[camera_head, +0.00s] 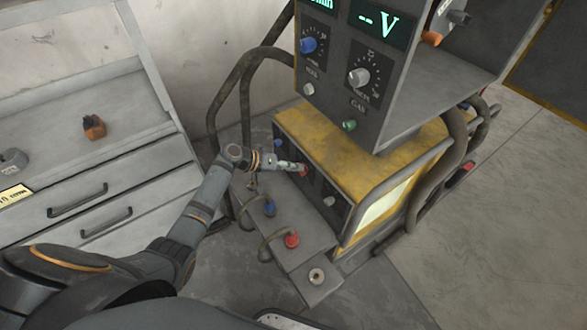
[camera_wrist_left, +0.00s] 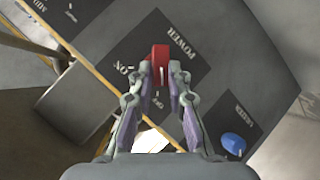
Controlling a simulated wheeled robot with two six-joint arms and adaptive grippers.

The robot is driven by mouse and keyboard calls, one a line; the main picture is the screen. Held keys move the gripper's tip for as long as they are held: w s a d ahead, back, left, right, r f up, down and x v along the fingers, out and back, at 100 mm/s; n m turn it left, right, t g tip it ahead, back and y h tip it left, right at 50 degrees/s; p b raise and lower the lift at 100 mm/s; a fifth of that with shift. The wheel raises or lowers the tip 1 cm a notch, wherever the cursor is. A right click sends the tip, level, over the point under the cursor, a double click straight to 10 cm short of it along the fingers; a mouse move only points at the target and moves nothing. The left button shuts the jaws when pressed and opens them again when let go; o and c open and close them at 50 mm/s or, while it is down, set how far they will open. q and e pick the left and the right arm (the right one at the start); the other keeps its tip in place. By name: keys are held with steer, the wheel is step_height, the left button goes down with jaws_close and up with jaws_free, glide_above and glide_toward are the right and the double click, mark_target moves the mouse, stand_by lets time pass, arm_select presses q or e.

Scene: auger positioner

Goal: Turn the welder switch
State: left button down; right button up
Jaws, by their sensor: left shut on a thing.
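The welder switch is a red knob (camera_wrist_left: 160,57) on the dark POWER panel (camera_wrist_left: 185,65), with ON and OFF lettering beside it. In the head view the red knob (camera_head: 304,171) shows small on the front of the yellow-topped welder (camera_head: 365,150). My left gripper (camera_head: 294,167) reaches it from the left, and its two fingertips (camera_wrist_left: 161,72) are closed on the knob's sides in the left wrist view. The fingers partly cover the knob and the labels, so I cannot tell which mark it points to. My right gripper is not in view.
A blue knob (camera_wrist_left: 233,143) sits near the POWER panel. The overhanging control box (camera_head: 345,100) and thick hoses (camera_head: 225,95) stand close. A drawer cabinet (camera_head: 90,190) is at left.

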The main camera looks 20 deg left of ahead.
arm_select(q)
steer(key=shift+r, duration=0.1)
steer(key=c, duration=1.3)
jaws_free()
steer(key=shift+w+d, duration=0.1)
steer(key=v, duration=1.2)
